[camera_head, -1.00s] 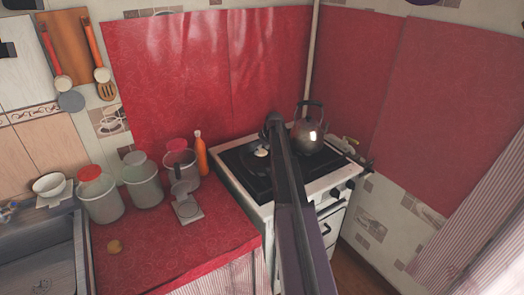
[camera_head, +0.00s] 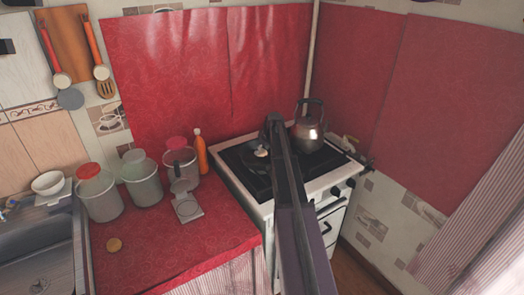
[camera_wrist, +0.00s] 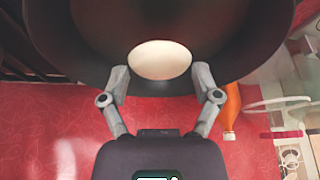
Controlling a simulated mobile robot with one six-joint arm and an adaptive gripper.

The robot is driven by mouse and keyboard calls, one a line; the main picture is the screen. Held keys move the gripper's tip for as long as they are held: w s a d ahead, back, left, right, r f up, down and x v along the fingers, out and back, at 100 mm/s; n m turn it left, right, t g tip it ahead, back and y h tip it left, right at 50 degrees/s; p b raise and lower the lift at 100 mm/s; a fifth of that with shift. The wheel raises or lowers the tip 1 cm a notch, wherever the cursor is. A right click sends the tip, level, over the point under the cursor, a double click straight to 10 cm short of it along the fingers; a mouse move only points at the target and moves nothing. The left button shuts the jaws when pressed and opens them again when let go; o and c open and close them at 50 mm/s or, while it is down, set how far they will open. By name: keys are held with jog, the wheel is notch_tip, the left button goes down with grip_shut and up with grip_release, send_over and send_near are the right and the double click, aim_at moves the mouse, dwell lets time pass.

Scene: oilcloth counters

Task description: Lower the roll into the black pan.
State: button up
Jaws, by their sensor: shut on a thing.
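A pale, rounded roll (camera_wrist: 160,60) sits between my fingertips in the wrist view, with the dark round inside of the black pan (camera_wrist: 95,35) behind and around it. My gripper (camera_wrist: 161,82) is shut on the roll. In the head view, the roll (camera_head: 262,153) shows as a small pale spot over the stove's left side, beside the end of my arm. The pan (camera_head: 254,163) is hard to tell from the dark stove top there. Whether the roll touches the pan's bottom cannot be told.
A metal kettle (camera_head: 308,128) stands on the stove (camera_head: 238,190), right of my arm. An orange bottle (camera_head: 200,154), several lidded jars (camera_head: 142,182) and a grey scale-like object (camera_head: 187,208) stand on the red counter (camera_head: 185,248).

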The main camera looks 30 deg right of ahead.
aim_at(263, 152)
jog(key=shift+f+b, duration=1.55)
dwell(1.4)
jog(key=o, duration=1)
jog(key=shift+r, duration=0.15)
notch_tip(263, 152, up, 11)
jog(key=p, duration=1.1)
jog(key=shift+r+p, duration=0.2)
jog(key=shift+p, duration=0.15)
jog(key=shift+s+a+f+b, duration=0.15)
jog(key=shift+s+a, duration=0.2)
jog(key=shift+a, duration=0.4)
jog(key=shift+s+a+f+b, duration=0.1)
jog(key=shift+s+a, duration=0.25)
jog(key=shift+a, duration=0.45)
jog(key=shift+s+a+f+b, duration=0.15)
jog(key=shift+s+a, duration=0.2)
jog(key=shift+a, duration=0.4)
